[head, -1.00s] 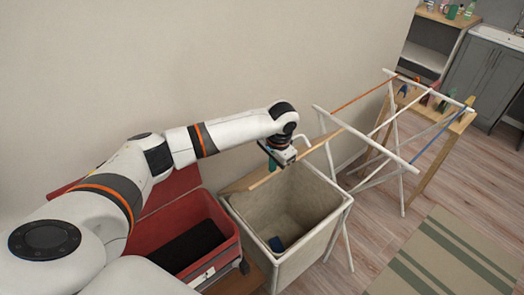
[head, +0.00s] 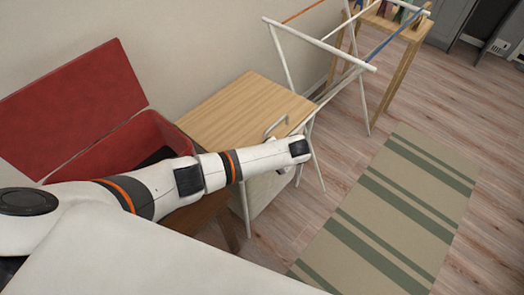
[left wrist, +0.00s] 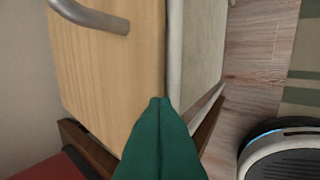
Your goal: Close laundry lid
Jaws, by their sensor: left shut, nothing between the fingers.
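The laundry hamper (head: 272,188) has pale sides and stands against the wall. Its wooden lid (head: 245,105) lies flat over the top, with a grey bar handle (head: 277,126) near the front right edge. In the left wrist view the lid (left wrist: 110,75) and its handle (left wrist: 95,15) fill the left half, with the pale hamper side (left wrist: 195,50) beside the lid edge. My left gripper (left wrist: 160,101) is shut and empty, its green fingertips at the lid's edge; I cannot tell if they touch it. In the head view my arm hides the gripper and part of the hamper. My right gripper is not in view.
A red chest (head: 110,150) with its lid (head: 70,105) raised stands left of the hamper. A white drying rack (head: 318,42) stands close on the right. A striped rug (head: 395,210) lies on the open wood floor to the right.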

